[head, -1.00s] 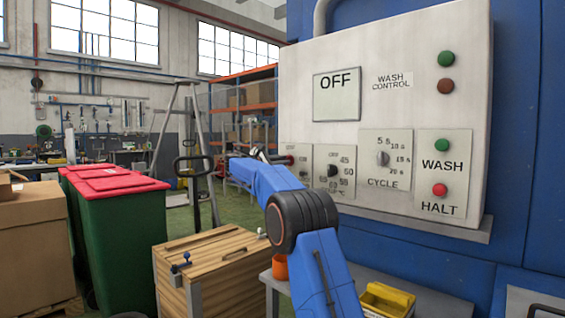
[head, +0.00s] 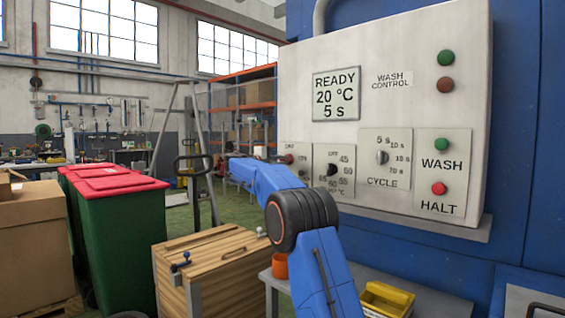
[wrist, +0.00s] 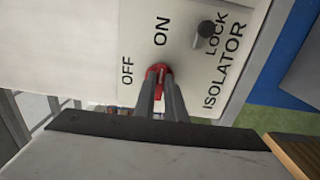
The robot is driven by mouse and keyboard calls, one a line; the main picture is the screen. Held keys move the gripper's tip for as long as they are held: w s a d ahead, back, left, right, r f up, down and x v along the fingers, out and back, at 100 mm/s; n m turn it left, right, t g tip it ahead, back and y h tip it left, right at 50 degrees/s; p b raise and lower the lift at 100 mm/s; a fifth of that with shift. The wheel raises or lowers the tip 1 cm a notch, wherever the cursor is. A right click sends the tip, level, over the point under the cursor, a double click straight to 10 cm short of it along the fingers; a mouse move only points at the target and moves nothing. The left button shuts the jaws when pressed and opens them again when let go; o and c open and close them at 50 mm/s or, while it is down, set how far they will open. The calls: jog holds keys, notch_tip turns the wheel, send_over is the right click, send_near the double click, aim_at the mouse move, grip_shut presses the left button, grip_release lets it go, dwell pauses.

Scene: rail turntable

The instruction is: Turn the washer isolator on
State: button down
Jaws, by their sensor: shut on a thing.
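The isolator's red knob (wrist: 159,73) shows in the wrist view on a white plate (wrist: 190,50) lettered OFF, ON, LOCK and ISOLATOR. My gripper (wrist: 160,82) is shut on this knob, and its fingers cover part of it. A pale line on the knob points roughly toward the word ON. In the head view the red knob (head: 289,159) is at the panel's lower left, beside my blue arm, and my gripper is hidden there. The display (head: 336,95) on the white wash control panel (head: 400,60) reads READY, 20 °C, 5 s.
A dark lock knob (wrist: 206,29) sits close to the red one. The panel also has a temperature dial (head: 333,169), a cycle dial (head: 382,157) and green WASH (head: 442,144) and red HALT (head: 439,188) buttons. A wooden crate (head: 215,250) stands below.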

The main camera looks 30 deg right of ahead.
jog(key=shift+f, duration=0.1)
dwell(0.3)
jog(key=c, duration=1.8)
grip_release()
jog(key=shift+a, duration=0.1)
jog(key=v, duration=1.7)
jog(key=shift+s+a, duration=0.1)
